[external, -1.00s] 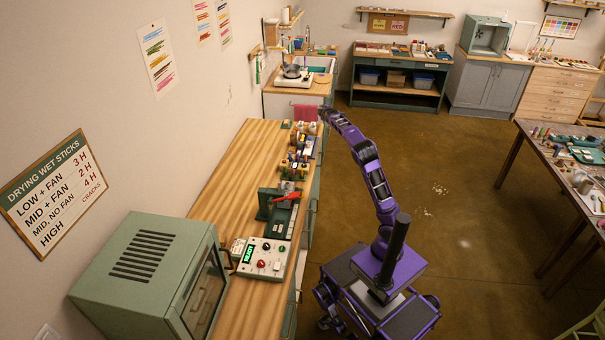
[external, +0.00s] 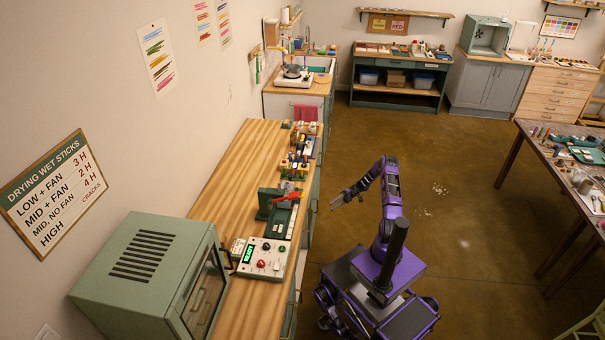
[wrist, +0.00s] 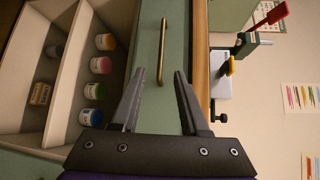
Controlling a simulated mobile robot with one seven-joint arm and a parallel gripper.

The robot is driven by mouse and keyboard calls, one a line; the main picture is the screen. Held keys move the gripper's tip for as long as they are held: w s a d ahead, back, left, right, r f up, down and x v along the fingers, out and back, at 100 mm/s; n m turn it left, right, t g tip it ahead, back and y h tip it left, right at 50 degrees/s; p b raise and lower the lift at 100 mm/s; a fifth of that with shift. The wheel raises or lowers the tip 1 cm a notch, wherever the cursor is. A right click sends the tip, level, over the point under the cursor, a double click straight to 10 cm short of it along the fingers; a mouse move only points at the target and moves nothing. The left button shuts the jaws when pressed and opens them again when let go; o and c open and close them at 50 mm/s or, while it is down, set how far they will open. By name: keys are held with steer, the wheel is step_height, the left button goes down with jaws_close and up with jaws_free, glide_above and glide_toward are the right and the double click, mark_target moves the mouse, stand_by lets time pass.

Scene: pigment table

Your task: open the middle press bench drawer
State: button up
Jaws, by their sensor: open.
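The press bench (external: 225,165) runs along the left wall in the external view, with green fronts (external: 312,205) seen at a steep angle. In the wrist view, a green drawer front (wrist: 150,30) with a brass bar handle (wrist: 163,50) lies beside the wooden top edge. My gripper (wrist: 160,72) is open and empty, its fingertips on either side of the handle's near end as seen; the remaining gap cannot be told. In the external view, my gripper (external: 338,200) is just right of the bench, below its top. I cannot tell which drawer this front belongs to.
Cream compartments (wrist: 65,75) hold several coloured jars (wrist: 100,65) left of the green front in the wrist view. A red-handled press (external: 275,205), a control box (external: 263,258) and an oven (external: 150,270) stand on the bench.

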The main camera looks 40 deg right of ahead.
mark_target(311, 220)
steer(key=a, duration=0.5)
steer(key=a+f, duration=0.1)
steer(key=a, duration=0.5)
steer(key=a+f, duration=0.1)
steer(key=a, duration=0.5)
steer(key=shift+s+a+f, duration=0.15)
steer(key=shift+f, duration=0.05)
jaws_close()
stand_by(0.7)
